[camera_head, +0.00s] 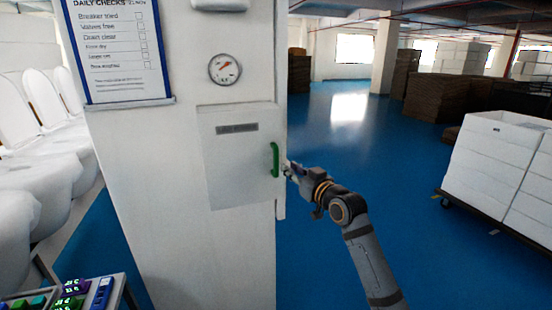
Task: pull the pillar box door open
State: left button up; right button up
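The pillar box door (238,165) is a light grey panel with a dark label strip on the white pillar's face. It looks shut. Its green upright handle (275,160) is at the door's right edge. My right gripper (288,169) reaches in from the lower right, with its tip just right of the handle. The fingers are small and partly hidden by the gripper body, so I cannot tell whether they touch the handle or are open. My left gripper is out of view.
A round gauge (225,69) and a daily checks board (118,45) are on the pillar above. White toilets (40,150) line the left. A white stack on a cart (495,165) stands at right. Blue floor (350,130) lies open behind my arm.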

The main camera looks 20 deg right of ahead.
aim_at(277, 160)
jog(key=x, duration=0.2)
jog(key=p+x, duration=0.1)
jog(key=x, duration=0.2)
jog(key=p+x, duration=0.1)
jog(key=x, duration=0.2)
jog(key=shift+a+r, duration=0.2)
jog(key=shift+a, duration=0.15)
jog(key=shift+w+f+p, duration=0.15)
jog(key=shift+w+p, duration=0.15)
jog(key=shift+w, duration=0.05)
jog(key=shift+c, duration=0.6)
grip_shut()
